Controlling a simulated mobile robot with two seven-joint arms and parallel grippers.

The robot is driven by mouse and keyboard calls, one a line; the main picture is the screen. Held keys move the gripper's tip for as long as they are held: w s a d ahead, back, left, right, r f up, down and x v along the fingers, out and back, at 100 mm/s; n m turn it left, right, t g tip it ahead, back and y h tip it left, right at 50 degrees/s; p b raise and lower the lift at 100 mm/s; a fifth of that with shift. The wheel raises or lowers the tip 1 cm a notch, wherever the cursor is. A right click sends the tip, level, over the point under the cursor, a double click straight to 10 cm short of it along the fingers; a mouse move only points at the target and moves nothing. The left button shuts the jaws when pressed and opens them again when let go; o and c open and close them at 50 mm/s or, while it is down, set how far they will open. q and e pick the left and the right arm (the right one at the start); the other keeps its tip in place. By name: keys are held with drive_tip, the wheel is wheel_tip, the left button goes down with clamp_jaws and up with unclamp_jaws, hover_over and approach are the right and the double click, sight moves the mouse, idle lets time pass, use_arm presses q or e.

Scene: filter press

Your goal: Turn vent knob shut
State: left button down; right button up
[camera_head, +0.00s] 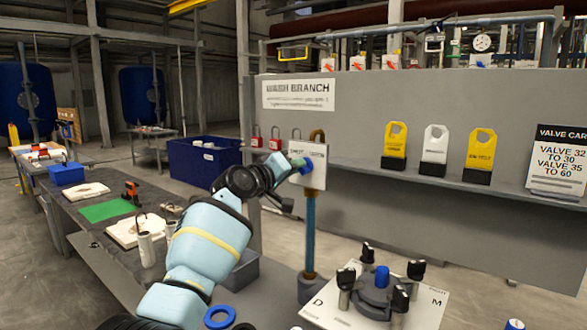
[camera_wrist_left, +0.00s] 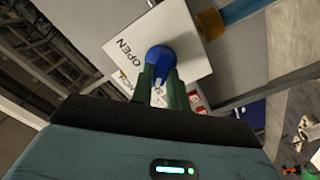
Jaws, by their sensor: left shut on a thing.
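The vent knob is blue (camera_wrist_left: 160,58) and sits on a white plate (camera_wrist_left: 190,28) marked OPEN in the left wrist view. In the head view, the knob (camera_head: 307,167) shows as a small blue patch at the plate (camera_head: 317,177), which is fixed by an upright blue pipe with a brass-coloured top. My left gripper (camera_head: 299,164) reaches up to the plate from the lower left. Its green fingers (camera_wrist_left: 163,82) are shut on the knob, one on each side. The fingers hide part of the knob, and I cannot tell its exact angle. My right gripper is not in view.
A grey panel (camera_head: 360,112) stands behind the plate, with red padlocks (camera_head: 275,144) to its left. A round fixture with black clamp knobs (camera_head: 375,292) stands at the lower right. A blue ring (camera_head: 219,317) lies on the bench below my arm. A blue bin (camera_head: 204,160) is behind.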

use_arm(q)
drive_tip(key=shift+f, duration=0.1)
drive_tip(key=c, duration=1.4)
unclamp_jaws()
drive_tip(key=shift+o, duration=0.2)
drive_tip(key=shift+s+a, duration=0.1)
drive_tip(key=v, duration=0.7)
drive_tip(key=shift+s, duration=0.2)
drive_tip(key=shift+a, duration=0.15)
